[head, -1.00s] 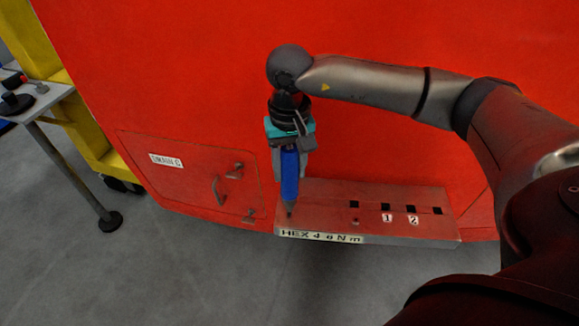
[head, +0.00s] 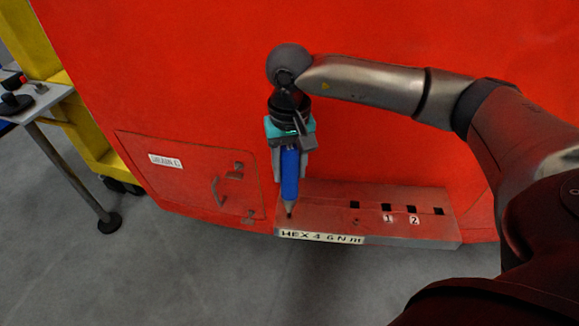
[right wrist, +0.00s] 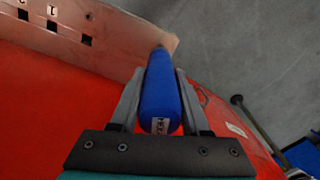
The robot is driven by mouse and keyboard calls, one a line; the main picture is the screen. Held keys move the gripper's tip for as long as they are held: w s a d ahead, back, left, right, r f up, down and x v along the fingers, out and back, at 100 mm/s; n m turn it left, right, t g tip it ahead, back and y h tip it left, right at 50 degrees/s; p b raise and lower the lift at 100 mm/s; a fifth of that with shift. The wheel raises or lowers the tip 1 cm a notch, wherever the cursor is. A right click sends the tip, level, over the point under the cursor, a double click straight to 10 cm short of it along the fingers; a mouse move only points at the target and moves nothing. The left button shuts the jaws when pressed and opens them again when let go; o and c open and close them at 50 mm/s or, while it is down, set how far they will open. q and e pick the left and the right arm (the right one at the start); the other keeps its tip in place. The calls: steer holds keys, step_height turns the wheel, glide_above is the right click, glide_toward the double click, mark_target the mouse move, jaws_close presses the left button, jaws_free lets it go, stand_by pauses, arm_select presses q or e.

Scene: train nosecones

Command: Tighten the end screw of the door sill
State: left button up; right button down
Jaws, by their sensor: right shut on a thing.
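The door sill (head: 330,205) is a red ledge at the foot of the red train nose, with a row of square holes and a "HEX 4 6 N m" label on its front edge. My right gripper (head: 290,170) is shut on a blue hex driver (head: 289,182), held upright with its grey tip down at the sill's left end. The driver (right wrist: 161,95) also shows between the fingers in the right wrist view, its tip end over the sill's end. The end screw is hidden under the tip; I cannot tell whether the tip is seated. My left gripper is out of view.
A hatch (head: 190,175) with a handle and latches is left of the sill. A small table (head: 45,105) with dark tools stands at the far left, by a yellow frame (head: 75,120). The grey floor in front is clear.

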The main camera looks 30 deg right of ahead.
mark_target(289, 148)
steer(key=shift+f+b, duration=0.1)
steer(key=shift+b, duration=0.2)
stand_by(0.4)
steer(key=shift+r+p, duration=1.65)
steer(key=shift+r, duration=1.2)
steer(key=shift+f, duration=0.1)
